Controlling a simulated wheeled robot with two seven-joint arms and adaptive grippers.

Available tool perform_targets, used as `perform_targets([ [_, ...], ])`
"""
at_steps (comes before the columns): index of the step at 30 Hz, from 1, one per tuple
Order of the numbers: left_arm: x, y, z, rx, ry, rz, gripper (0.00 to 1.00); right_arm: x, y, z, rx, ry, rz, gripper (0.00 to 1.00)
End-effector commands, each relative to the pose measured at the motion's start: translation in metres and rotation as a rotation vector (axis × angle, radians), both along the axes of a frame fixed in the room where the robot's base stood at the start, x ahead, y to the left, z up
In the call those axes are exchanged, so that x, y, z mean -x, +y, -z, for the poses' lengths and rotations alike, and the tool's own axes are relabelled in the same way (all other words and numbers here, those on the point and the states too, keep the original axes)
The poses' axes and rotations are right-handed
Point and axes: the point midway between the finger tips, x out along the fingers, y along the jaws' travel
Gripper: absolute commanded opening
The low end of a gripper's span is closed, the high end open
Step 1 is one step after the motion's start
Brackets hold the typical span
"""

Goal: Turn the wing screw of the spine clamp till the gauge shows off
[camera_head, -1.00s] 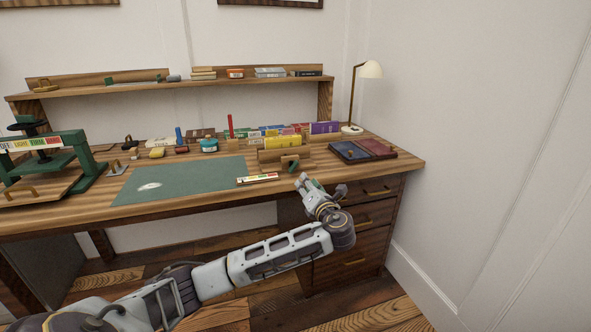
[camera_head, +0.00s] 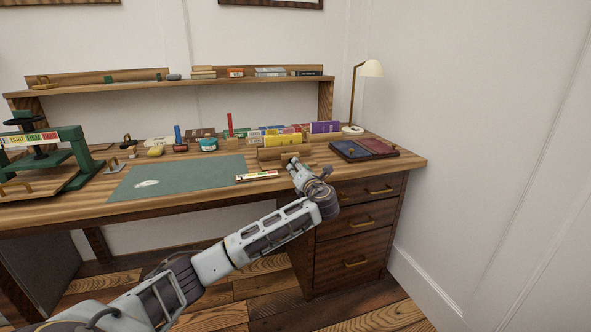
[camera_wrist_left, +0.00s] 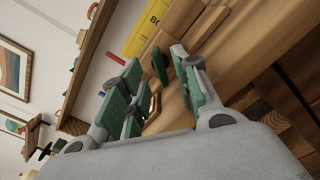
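The wooden spine clamp (camera_head: 268,154) stands near the right front of the desk, with a yellow book (camera_head: 281,139) upright in it. My left gripper (camera_head: 294,161) is at the clamp's front and covers its wing screw in the head view. In the left wrist view, the dark green wing screw (camera_wrist_left: 159,67) shows between the spread fingers of my left gripper (camera_wrist_left: 156,60). The gripper is open; I cannot tell whether a pad touches the screw. The small gauge strip (camera_head: 257,176) lies left of the gripper; its reading is too small to tell. My right gripper is not in view.
A green mat (camera_head: 180,178) lies left of the gauge. A green press (camera_head: 72,155) stands at the far left. Coloured books (camera_head: 325,127) stand behind the clamp. A dark two-part tray (camera_head: 364,150) lies to its right, with a lamp (camera_head: 353,130) behind.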

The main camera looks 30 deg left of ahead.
Motion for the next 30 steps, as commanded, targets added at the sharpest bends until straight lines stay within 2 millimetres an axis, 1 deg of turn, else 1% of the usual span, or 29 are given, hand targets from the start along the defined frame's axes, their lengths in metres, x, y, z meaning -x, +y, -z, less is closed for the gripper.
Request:
perform_targets([
  [1,-0.003,0.005,0.001,0.000,-0.001,-0.002,0.31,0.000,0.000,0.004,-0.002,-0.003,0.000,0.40],
  [6,-0.014,0.017,0.001,0.000,-0.001,-0.003,0.31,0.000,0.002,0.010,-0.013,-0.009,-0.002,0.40],
  [12,-0.021,0.026,0.001,0.001,-0.001,-0.001,0.31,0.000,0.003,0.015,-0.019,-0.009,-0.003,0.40],
  [24,-0.024,0.028,0.000,0.001,0.001,-0.001,0.31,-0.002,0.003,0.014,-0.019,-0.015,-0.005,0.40],
  [26,-0.024,0.028,0.000,0.000,0.000,0.000,0.25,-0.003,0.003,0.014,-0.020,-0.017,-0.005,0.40],
  [30,-0.024,0.028,0.000,0.000,0.000,0.000,0.07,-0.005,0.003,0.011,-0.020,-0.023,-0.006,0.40],
])
